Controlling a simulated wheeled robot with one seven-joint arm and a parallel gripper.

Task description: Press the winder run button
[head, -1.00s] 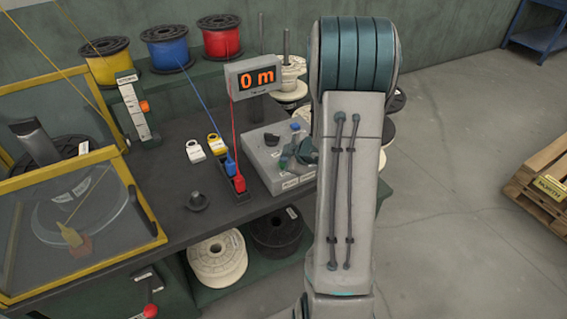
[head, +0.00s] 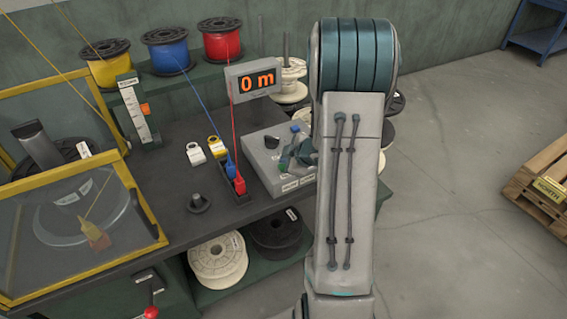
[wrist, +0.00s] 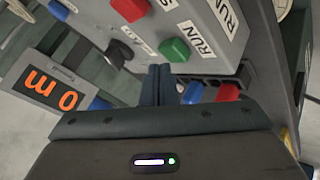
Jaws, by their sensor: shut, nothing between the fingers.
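The grey winder control box (head: 262,175) sits on the dark bench in the head view, with the display (head: 254,79) above it reading 0 m. In the wrist view the green run button (wrist: 174,50) is on the box face beside a RUN label (wrist: 202,39). A red button (wrist: 130,9) is further along the same face. My gripper (wrist: 159,68) is shut and empty, its fingertips just below the green button in the picture. I cannot tell whether they touch it. In the head view my gripper (head: 287,160) is over the box, partly hidden by my arm.
A black knob (wrist: 119,52) and a blue knob (wrist: 58,10) are also on the box. Blue (wrist: 193,93) and red (wrist: 228,92) wire holders are close by my fingers. A yellow-framed guard (head: 150,215) stands at the left. Open floor lies to the right.

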